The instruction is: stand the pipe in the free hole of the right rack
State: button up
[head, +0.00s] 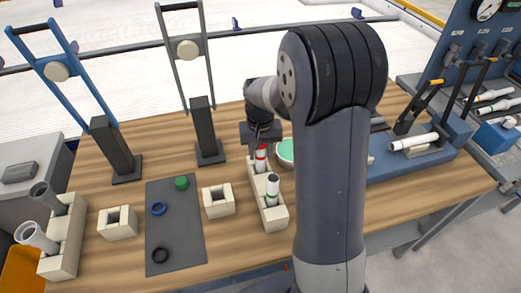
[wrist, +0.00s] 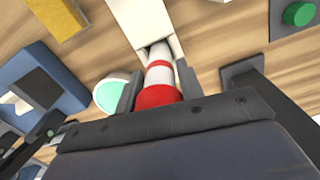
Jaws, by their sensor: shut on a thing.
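The white pipe with red bands (head: 261,158) is upright at the far end of the right rack (head: 270,215), a cream block rack. My gripper (head: 262,143) is above that end and shut on the pipe's upper part. In the wrist view the pipe (wrist: 159,72) is between the two dark fingers, its lower end at the rack (wrist: 142,20). I cannot tell how deep the pipe sits in the far hole.
A bowl with a green inside (head: 286,152) is close to the right of the pipe. A square cream block (head: 218,201) and a grey mat (head: 175,225) with rings lie left. The left rack (head: 65,245) holds two tilted grey pipes. A dark post (head: 205,135) stands behind.

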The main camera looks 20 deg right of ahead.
jog(key=shift+f+b, duration=0.55)
jog(key=shift+f, duration=0.35)
jog(key=o, duration=1)
jog(key=shift+o, duration=0.2)
jog(key=shift+r, duration=0.1)
notch_tip(320, 180, up, 11)
jog(key=shift+f, duration=0.15)
jog(key=shift+f, duration=0.1)
